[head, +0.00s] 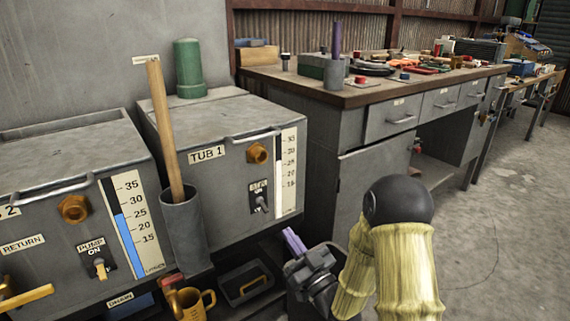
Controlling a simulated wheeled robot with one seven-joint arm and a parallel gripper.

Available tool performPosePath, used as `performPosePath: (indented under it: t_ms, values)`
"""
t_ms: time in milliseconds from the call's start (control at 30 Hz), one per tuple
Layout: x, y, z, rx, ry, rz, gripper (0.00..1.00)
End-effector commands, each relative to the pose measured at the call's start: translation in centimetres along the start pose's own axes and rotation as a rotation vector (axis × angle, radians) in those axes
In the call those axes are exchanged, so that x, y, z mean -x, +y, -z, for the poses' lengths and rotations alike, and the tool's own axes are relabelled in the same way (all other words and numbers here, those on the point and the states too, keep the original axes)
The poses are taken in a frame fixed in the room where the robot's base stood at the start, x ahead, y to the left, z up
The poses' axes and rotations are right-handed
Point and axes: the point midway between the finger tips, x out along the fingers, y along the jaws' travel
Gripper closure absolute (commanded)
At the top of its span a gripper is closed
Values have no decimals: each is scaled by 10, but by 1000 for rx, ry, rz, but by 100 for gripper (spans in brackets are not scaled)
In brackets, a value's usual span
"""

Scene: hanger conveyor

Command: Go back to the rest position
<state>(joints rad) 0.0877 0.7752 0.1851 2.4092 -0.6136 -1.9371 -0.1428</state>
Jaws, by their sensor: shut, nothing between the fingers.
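My gripper (294,241) is at the lower middle of the head view, with its narrow purple fingers shut and nothing between them. It is in front of the lower right part of the grey TUB 1 box (222,178), and I cannot tell how far apart they are. My arm, in a pale yellow sleeve with a black joint, bends down at the right of the gripper.
A holder (184,232) with a wooden-handled tool stands before the tubs. The left tub (70,190) has a PUMP switch and a lever. A cluttered workbench (340,92) stands behind. Floor (490,235) is clear at right.

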Motion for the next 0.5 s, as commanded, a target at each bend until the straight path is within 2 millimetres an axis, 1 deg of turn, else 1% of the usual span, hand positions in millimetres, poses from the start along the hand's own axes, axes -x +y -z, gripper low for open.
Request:
performPosePath:
  t_ms: [33, 133, 267, 367, 500]
  values:
    - [-3, 0, 3, 9, -21, 0, 100]
    - [-9, 3, 3, 34, -107, -5, 100]
    - [-13, 10, 2, 72, -272, -28, 100]
    - [-11, 18, 1, 96, -409, -60, 100]
    - [-1, 30, 4, 115, -595, -115, 100]
